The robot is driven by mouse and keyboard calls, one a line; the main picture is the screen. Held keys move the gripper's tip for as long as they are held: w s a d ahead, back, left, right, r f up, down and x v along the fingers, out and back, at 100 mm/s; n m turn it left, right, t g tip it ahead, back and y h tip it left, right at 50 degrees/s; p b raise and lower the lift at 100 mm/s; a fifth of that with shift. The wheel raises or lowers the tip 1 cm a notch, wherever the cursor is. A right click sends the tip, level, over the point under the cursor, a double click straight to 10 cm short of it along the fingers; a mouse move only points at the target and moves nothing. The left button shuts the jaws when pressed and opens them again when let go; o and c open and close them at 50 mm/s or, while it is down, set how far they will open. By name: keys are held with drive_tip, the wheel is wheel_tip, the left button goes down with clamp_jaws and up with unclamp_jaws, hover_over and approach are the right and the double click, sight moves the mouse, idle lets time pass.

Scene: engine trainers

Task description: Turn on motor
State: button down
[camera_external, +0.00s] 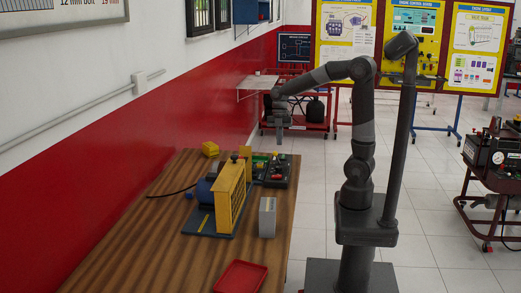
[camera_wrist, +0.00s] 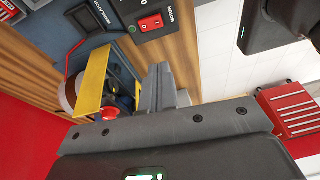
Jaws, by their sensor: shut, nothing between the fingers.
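The motor trainer, with a blue motor (camera_external: 204,189) behind a yellow slatted guard (camera_external: 229,196), stands on the wooden table. Next to it is a dark control box (camera_external: 279,172) with small coloured parts. In the wrist view a red rocker switch (camera_wrist: 151,23) sits on a dark panel beside the label MOTOR; its position is too small to tell. A red knob (camera_wrist: 109,113) shows by the yellow guard. My gripper (camera_external: 280,139) is shut and empty, pointing down above the control box and apart from it. Its fingers also show in the wrist view (camera_wrist: 160,75).
The wooden table (camera_external: 140,235) holds a grey box (camera_external: 267,217), a red tray (camera_external: 241,277) and a yellow object (camera_external: 210,149). A black cable runs left of the motor. A red wall borders the table's left side. The table's near left is clear.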

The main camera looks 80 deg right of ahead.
drive_tip(key=shift+w+d+f+n, duration=0.2)
drive_tip(key=shift+d+f+n, duration=0.1)
drive_tip(key=shift+n, duration=0.1)
approach(280, 176)
drive_tip(key=x, duration=0.5)
drive_tip(key=shift+w+f, duration=0.15)
drive_tip(key=shift+f, duration=0.6)
drive_tip(key=shift+s+f, duration=0.25)
drive_tip(key=shift+w, duration=0.2)
